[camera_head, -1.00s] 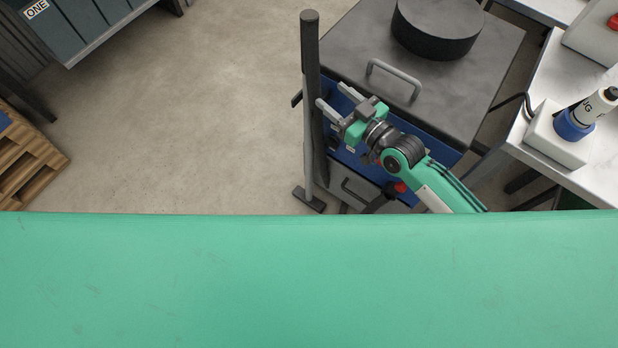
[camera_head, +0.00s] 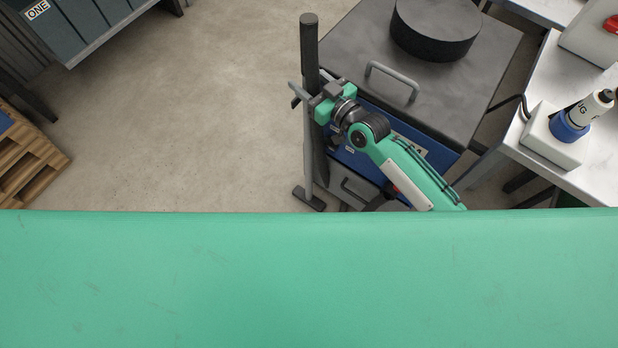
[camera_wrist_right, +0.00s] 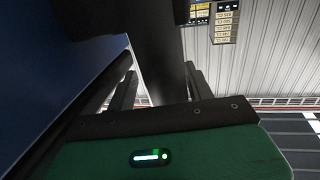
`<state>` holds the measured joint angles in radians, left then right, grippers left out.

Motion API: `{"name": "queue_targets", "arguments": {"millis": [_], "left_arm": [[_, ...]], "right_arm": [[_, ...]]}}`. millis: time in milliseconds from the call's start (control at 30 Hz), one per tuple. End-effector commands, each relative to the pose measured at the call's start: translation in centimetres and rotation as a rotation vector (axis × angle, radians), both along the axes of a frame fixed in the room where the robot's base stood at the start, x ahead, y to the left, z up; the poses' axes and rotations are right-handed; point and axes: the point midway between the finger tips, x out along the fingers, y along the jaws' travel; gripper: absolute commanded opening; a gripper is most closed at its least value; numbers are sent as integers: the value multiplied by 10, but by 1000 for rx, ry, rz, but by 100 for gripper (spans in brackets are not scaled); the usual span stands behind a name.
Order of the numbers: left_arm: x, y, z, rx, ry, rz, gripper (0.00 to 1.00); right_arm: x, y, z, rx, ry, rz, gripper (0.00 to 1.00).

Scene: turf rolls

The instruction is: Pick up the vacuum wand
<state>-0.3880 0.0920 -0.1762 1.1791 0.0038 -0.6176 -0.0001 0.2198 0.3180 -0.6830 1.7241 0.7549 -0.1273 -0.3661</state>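The vacuum wand (camera_head: 309,45) appears to be the dark upright tube beside the grey-topped machine; its lower part runs down to a flat foot. My right gripper (camera_head: 308,97) is at the upper half of this tube, with a finger reaching past its left side. In the right wrist view the dark tube (camera_wrist_right: 158,45) stands between my two fingers (camera_wrist_right: 160,88), one on each side. The fingers look open, with a narrow gap at the left; contact at the right is unclear. My left gripper is not in view.
The machine (camera_head: 440,95) has a grey top, a handle (camera_head: 392,82) and a black round block (camera_head: 435,30). A white table (camera_head: 590,140) with a bottle (camera_head: 580,118) stands at right. Bare floor (camera_head: 200,110) lies left of the tube. A wooden pallet (camera_head: 30,155) is at far left.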

Motion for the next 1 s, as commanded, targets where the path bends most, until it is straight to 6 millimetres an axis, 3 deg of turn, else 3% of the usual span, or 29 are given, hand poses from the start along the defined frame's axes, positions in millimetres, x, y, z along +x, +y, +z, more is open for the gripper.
{"name": "queue_targets", "arguments": {"millis": [33, 233, 600, 1000], "left_arm": [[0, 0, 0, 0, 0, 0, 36], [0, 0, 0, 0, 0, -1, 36], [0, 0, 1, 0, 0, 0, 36], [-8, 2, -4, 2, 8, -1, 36]], "right_arm": [[0, 0, 0, 0, 0, 0, 45], [0, 0, 0, 0, 0, 0, 6], [0, 0, 5, 3, -4, -1, 6], [0, 0, 34, 5, -5, -1, 6]]}}
